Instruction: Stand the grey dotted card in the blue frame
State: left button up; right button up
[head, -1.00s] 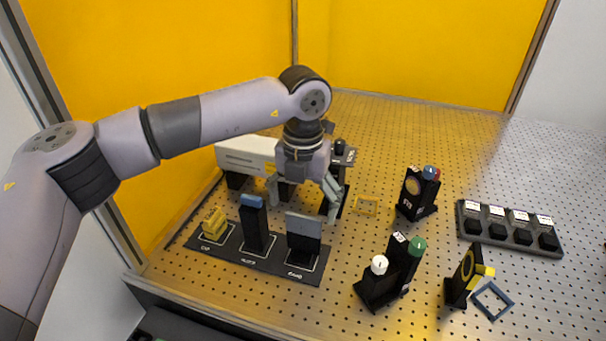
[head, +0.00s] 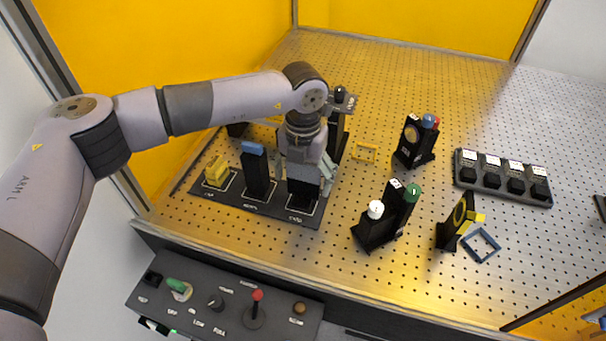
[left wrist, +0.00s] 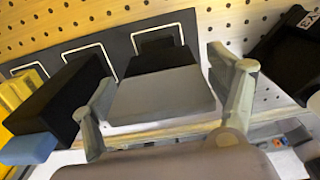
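The grey card (left wrist: 165,95) stands in a black holder (head: 303,196) at the right end of the black tray (head: 268,208). No dots can be made out on it. My left gripper (head: 304,176) is over the card and mostly hides it in the head view. In the left wrist view the left gripper (left wrist: 165,115) is open, one finger on each side of the card, with a gap visible at the right finger. A blue square frame (head: 481,245) lies on the perforated table at the right. My right gripper is not in view.
A blue-topped black block (head: 255,170) and a yellow piece (head: 216,172) stand left on the tray. A yellow frame (head: 364,152) lies behind. A control panel (head: 225,308) is in front.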

pick_arm(q)
jog(key=c, duration=1.1)
jog(key=shift+r, duration=0.2)
jog(key=shift+r+p, duration=0.95)
jog(key=shift+r, duration=2)
